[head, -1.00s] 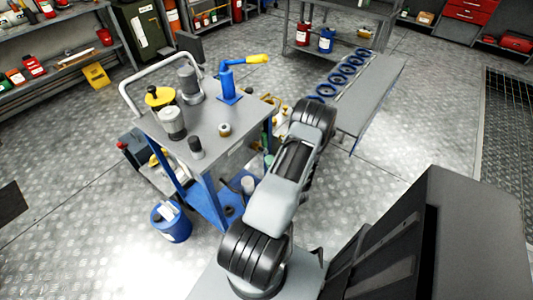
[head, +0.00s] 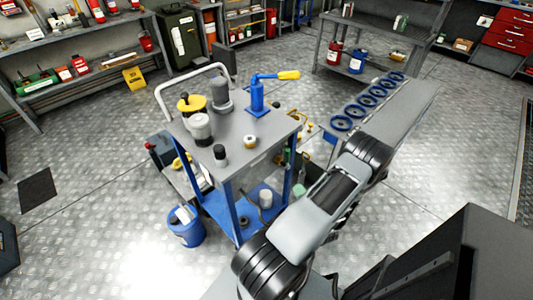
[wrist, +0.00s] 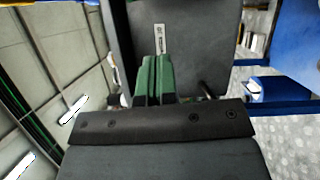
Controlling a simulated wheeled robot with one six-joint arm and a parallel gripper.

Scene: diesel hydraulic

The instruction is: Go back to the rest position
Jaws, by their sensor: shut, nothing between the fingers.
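My gripper shows in the wrist view as two green fingers (wrist: 153,72) pressed side by side above a dark bracket. They are shut with nothing between them. In front of the fingers, close by, is a dark grey panel with a small white label. In the head view my arm reaches from the bottom centre up and right, to the right of the blue and grey cart (head: 238,143).
The cart carries a blue hand pump (head: 257,97), cylinders and a yellow-topped part. A grey bench (head: 400,120) with several blue rings lies close to my arm at the right. A blue bucket (head: 186,229) stands at the cart's left.

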